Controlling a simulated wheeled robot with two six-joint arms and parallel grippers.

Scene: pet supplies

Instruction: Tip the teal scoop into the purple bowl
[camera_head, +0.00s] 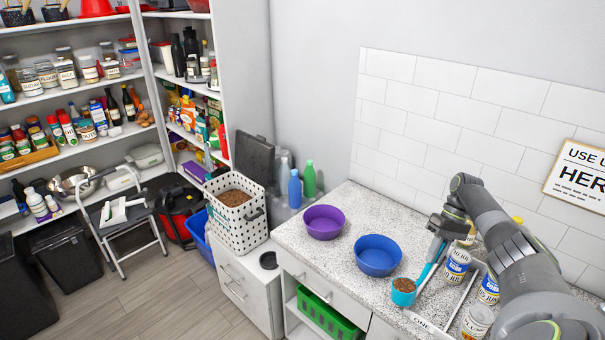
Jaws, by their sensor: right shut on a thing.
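The teal scoop (403,296) is at the right of the counter, its cup full of brown kibble and its handle slanting up to the right. My right gripper (436,247) is shut on the scoop's handle. The cup looks close to level; I cannot tell whether it touches the counter. The purple bowl (324,223) stands upright on the counter, left of the scoop and beyond the blue bowl, and looks empty. My left gripper is not in view.
A blue bowl (378,257) stands between the scoop and the purple bowl. Several cans (456,266) stand beside my right arm. A white perforated basket of kibble (238,214) stands left of the counter (345,291). A tiled wall (420,130) rises behind.

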